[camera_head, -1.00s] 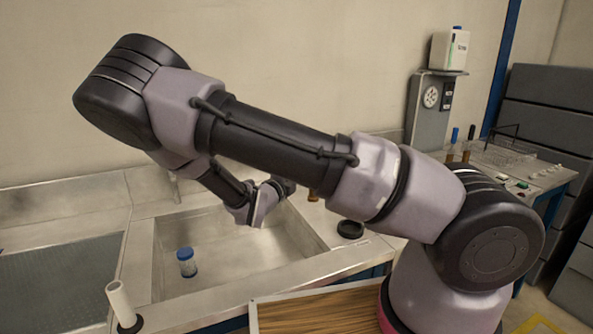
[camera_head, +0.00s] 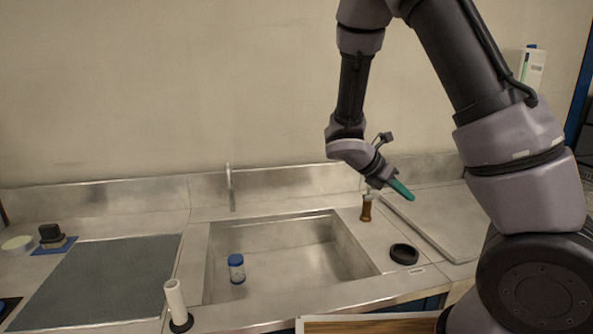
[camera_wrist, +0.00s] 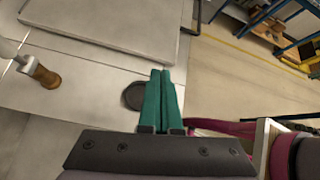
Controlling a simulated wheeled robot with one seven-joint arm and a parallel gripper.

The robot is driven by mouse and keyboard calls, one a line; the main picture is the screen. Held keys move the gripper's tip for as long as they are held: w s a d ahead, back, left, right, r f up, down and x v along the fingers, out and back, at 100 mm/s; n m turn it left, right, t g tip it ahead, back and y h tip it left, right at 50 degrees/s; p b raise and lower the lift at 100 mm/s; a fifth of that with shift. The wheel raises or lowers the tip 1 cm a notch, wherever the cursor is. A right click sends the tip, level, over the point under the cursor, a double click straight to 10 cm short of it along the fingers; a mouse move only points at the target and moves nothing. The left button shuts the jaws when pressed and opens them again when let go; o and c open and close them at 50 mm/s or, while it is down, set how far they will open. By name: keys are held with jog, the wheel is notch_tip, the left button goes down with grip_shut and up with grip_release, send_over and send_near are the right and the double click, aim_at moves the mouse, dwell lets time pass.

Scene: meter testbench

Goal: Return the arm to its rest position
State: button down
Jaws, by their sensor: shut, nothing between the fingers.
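My gripper (camera_head: 402,190) has green fingers and is on the right side of the head view, above the counter to the right of the sink. In the wrist view its two green fingers (camera_wrist: 163,75) lie side by side, shut with nothing between them. My arm rises from the lower right, bends above the picture's top edge and comes down to the wrist. The upper bend of the arm is out of view.
A sink (camera_head: 300,285) holds a blue-capped bottle (camera_head: 236,268). A brown-handled tool (camera_head: 366,208) and a black ring (camera_head: 404,254) are on the counter near my gripper. A white tube (camera_head: 176,303) stands at the front left. A grey mat (camera_head: 95,280) lies left.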

jog(key=s+a+r+m+t+y, duration=0.2)
jog(key=s+r+m+y, duration=0.4)
jog(key=r+m, duration=0.6)
jog(key=s+a+r+m+t+y, duration=0.1)
jog(key=s+r+m+t+y, duration=0.2)
jog(key=m, duration=1.2)
jog(key=s+r+y, duration=0.3)
jog(key=s+r, duration=0.3)
jog(key=r, duration=0.2)
jog(key=shift+a+r+t, duration=0.3)
jog(key=shift+a+r, duration=0.05)
